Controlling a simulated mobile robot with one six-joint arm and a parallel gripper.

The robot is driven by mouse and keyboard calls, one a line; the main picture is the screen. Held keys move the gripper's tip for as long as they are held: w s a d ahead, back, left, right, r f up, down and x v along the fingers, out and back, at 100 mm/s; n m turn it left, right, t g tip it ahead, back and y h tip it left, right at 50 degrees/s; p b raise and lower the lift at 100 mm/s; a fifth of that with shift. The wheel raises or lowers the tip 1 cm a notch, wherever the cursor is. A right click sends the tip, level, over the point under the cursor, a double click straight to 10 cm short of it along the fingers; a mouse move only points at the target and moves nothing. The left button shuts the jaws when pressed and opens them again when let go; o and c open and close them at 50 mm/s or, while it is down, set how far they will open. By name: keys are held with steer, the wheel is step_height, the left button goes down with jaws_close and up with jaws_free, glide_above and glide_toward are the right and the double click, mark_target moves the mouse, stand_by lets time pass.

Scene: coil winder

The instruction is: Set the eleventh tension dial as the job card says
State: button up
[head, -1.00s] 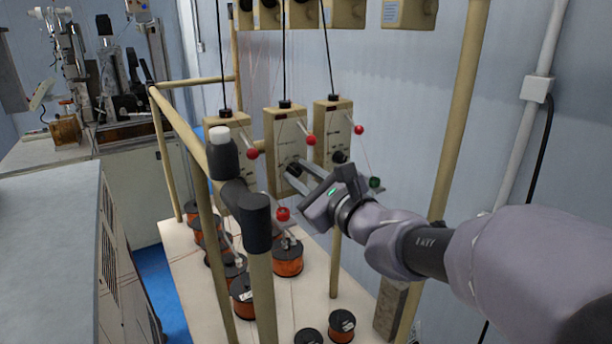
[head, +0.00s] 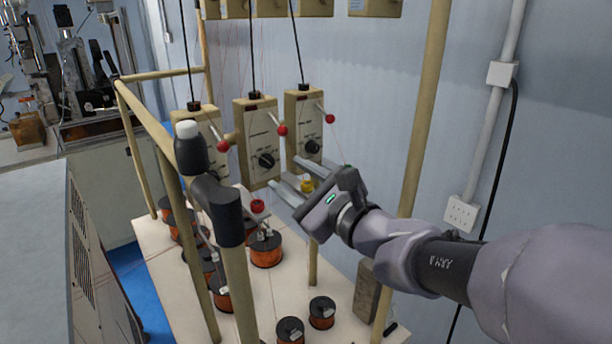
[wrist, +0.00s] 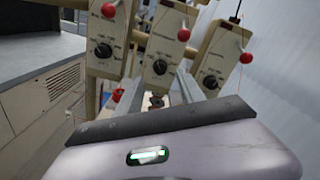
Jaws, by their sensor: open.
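Three beige tension boxes hang in a row in the head view: a left one (head: 196,128), a middle one (head: 250,128) and a right one (head: 303,112). The middle box's black dial (head: 266,160) and the right box's dial (head: 312,147) show. The left box's dial is hidden in the head view but shows in the wrist view (wrist: 103,51). My gripper (head: 281,184) is open and empty, just below and in front of the middle box. In the wrist view the middle dial (wrist: 160,67) lies beyond and between the fingers. The dial settings and box numbers are too small to read; no job card is legible.
Red balls on short arms, such as one (head: 282,130), stick out beside the boxes. A frame post (head: 230,230) stands in front, another post (head: 420,150) at right. Copper wire spools (head: 266,250) stand on the board below. A yellow fitting (head: 307,185) is close to my fingers.

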steer(key=v, duration=1.1)
steer(key=shift+p, duration=0.45)
steer(key=shift+s+d, duration=0.1)
